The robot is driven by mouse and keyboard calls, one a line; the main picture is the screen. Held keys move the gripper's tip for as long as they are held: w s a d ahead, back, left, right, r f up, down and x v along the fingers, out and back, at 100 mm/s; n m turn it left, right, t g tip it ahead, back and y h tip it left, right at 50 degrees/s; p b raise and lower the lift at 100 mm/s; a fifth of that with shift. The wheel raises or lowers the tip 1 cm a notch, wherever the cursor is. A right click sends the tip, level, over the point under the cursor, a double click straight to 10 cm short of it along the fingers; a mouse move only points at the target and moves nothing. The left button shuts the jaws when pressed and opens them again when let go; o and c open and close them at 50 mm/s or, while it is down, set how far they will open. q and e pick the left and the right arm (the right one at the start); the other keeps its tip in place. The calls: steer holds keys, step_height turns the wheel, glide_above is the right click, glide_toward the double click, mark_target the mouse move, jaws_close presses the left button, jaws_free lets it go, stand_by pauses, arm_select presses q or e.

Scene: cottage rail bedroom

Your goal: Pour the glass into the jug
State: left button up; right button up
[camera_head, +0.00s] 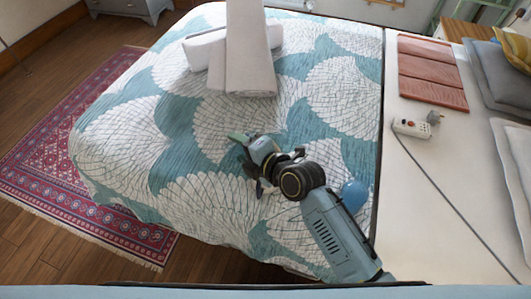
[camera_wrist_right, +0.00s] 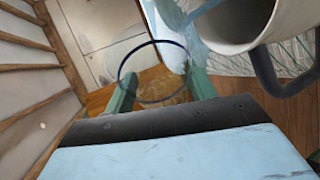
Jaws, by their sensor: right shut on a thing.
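My right gripper (camera_head: 240,138) is over the patterned bed in the head view. In the right wrist view its green fingers (camera_wrist_right: 160,80) are shut on a clear glass (camera_wrist_right: 156,72), whose dark round rim shows between them. I cannot tell how full the glass is. The jug (camera_wrist_right: 238,22) is at the upper right of the wrist view, beside the glass and apart from it in the picture. Its pale inside and dark handle (camera_wrist_right: 290,78) show, and the frame cuts it off. I cannot make out the glass or jug in the head view. My left gripper is not in view.
The bed (camera_head: 130,110) fills the middle, with folded grey towels (camera_head: 250,60) at its far side. A red rug (camera_head: 70,150) lies left of the bed.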

steer(key=shift+w+d+f+m+y+b, duration=0.1)
steer(key=shift+f+m+y+b, duration=0.15)
steer(key=shift+b, duration=0.35)
steer(key=shift+r, duration=0.15)
